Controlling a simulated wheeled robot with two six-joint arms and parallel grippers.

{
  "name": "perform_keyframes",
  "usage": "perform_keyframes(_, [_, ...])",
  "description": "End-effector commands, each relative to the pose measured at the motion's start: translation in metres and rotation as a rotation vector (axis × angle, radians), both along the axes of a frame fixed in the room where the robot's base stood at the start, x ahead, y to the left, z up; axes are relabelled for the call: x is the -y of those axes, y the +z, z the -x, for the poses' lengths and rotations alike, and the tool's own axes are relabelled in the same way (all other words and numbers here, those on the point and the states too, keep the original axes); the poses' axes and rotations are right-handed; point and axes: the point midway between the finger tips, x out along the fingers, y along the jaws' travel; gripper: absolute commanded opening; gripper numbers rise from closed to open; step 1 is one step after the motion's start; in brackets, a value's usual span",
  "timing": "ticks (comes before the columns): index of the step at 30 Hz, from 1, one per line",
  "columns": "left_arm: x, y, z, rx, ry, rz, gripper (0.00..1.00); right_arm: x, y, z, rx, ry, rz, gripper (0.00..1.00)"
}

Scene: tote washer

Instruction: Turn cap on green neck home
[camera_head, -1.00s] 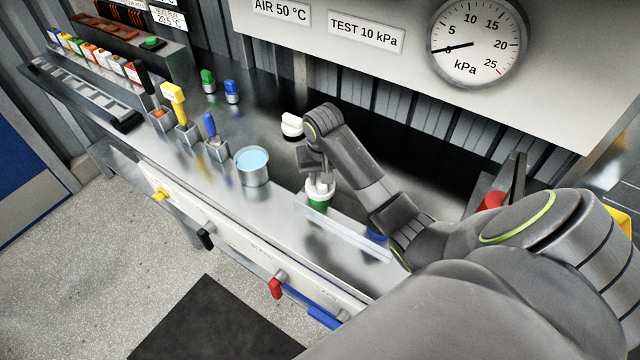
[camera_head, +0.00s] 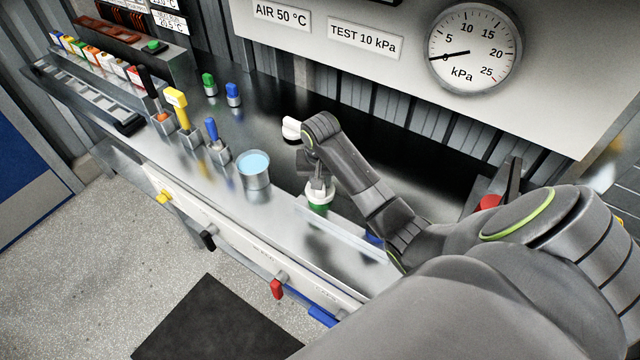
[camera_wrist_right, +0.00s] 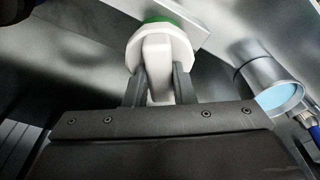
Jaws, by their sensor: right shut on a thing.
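The green neck (camera_head: 318,207) stands at the bench's front edge, with the white cap (camera_head: 320,192) on top of it. My right gripper (camera_head: 318,184) reaches down from above and is shut on the cap's raised grip. In the right wrist view the two fingers (camera_wrist_right: 159,85) sit on either side of the white cap's grip (camera_wrist_right: 157,60), and a little of the green neck (camera_wrist_right: 158,20) shows behind the cap. I cannot tell how far the cap is seated. My left gripper is not in view.
A metal cup of blue liquid (camera_head: 253,170) stands left of the neck. Yellow (camera_head: 178,105) and blue-handled (camera_head: 213,135) tools stand farther left. A white object (camera_head: 291,128) lies behind my right wrist. A pressure gauge (camera_head: 474,48) hangs on the panel above.

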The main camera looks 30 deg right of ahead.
Motion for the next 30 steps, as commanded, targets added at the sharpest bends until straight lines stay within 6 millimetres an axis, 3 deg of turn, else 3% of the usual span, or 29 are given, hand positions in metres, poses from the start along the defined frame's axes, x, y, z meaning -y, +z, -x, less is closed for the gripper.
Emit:
perform_keyframes(15, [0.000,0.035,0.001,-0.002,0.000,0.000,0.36,-0.001,0.003,0.000,-0.001,-0.253,0.000,0.00])
perform_keyframes(26, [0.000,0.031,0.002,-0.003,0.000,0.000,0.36,0.000,0.000,0.000,0.000,-0.638,0.001,0.00])
perform_keyframes(27, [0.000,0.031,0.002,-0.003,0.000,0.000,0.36,0.000,-0.001,0.000,0.000,-0.630,0.001,0.28])
perform_keyframes(30, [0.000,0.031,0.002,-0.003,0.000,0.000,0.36,0.000,0.000,0.000,0.000,-0.628,0.000,0.41])
